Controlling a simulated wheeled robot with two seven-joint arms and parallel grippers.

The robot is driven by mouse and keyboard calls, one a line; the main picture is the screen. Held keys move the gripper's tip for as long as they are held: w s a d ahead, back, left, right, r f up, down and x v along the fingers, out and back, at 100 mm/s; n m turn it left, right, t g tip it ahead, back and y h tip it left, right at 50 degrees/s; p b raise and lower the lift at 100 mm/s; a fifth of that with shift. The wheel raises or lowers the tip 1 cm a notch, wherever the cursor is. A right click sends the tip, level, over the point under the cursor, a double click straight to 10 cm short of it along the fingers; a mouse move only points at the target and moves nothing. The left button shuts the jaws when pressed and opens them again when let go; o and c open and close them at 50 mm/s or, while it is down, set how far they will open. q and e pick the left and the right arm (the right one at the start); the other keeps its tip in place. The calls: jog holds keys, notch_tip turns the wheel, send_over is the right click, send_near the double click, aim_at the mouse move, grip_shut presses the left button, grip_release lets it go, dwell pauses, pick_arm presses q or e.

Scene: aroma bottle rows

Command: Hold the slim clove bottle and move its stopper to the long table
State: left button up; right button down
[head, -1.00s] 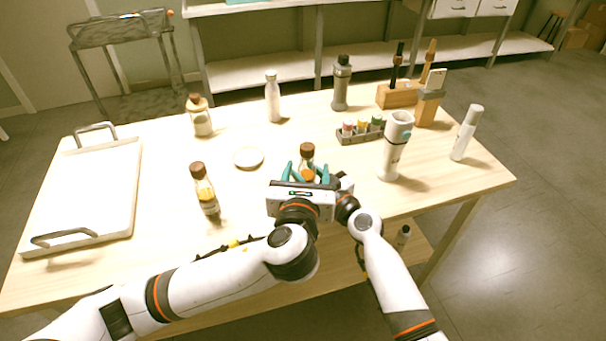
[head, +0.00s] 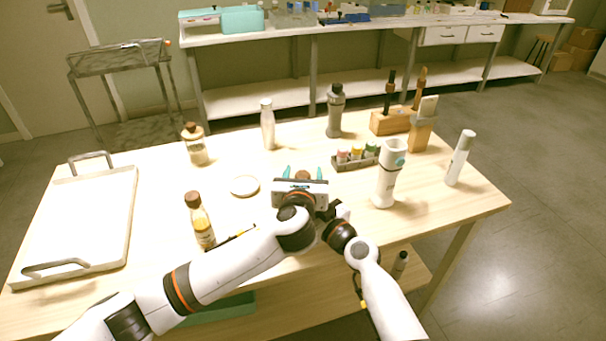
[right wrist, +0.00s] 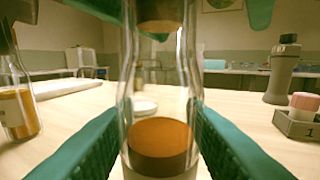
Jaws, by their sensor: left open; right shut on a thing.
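The slim clove bottle (right wrist: 160,85) is clear glass with orange-brown contents, upright in the right wrist view. My right gripper (right wrist: 160,125) is shut on its body, with teal fingers on both sides. The brown stopper (right wrist: 160,12) sits at the top of the neck, cut off by the picture edge; it also shows in the head view (head: 302,175). My left gripper (head: 303,172) is open, its teal fingers on either side of the stopper with gaps. In the head view the left gripper hides the bottle body and most of the right gripper.
The wooden table (head: 150,235) bears a white tray (head: 80,220), brown-capped bottles (head: 200,222) (head: 195,146), a white disc (head: 244,186), a small rack (head: 355,162) and a white device (head: 388,178). A long white-topped bench (head: 360,24) stands behind. Bare wood lies left of the disc.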

pick_arm(q)
jog(key=shift+c, duration=0.4)
jog(key=c, duration=1.1)
jog(key=shift+r, duration=0.2)
pick_arm(e)
jog(key=shift+d, duration=0.1)
pick_arm(q)
jog(key=shift+r, duration=0.35)
pick_arm(e)
jog(key=shift+f, duration=0.1)
pick_arm(q)
jog(key=shift+r, duration=0.6)
jog(key=shift+r, duration=2)
pick_arm(e)
jog(key=c, duration=0.8)
grip_release()
